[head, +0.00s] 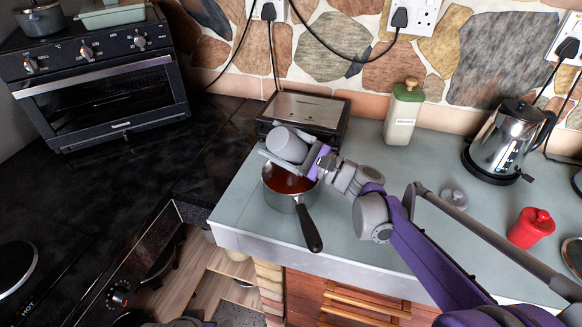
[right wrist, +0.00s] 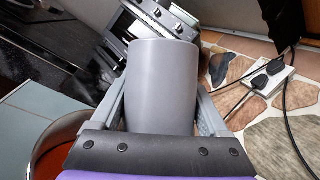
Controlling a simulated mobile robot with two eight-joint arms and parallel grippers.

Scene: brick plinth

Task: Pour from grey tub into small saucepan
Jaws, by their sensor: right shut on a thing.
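My right gripper (head: 292,160) is shut on the grey tub (head: 286,143). The tub is tilted on its side above the small saucepan (head: 302,200), and its mouth is hidden from the head view. In the right wrist view the tub (right wrist: 163,85) sits between both fingers. The saucepan stands on the counter with its black handle pointing to the front. Orange-red contents show inside it, and part of its rim shows at lower left in the wrist view (right wrist: 40,128). No stream is visible.
A black and steel appliance (head: 306,110) stands just behind the saucepan. A green-topped bottle (head: 403,112), a kettle (head: 503,140) and a red container (head: 531,228) stand to the right. A toaster oven (head: 108,95) is at left. The counter's front edge (head: 255,245) is close to the saucepan.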

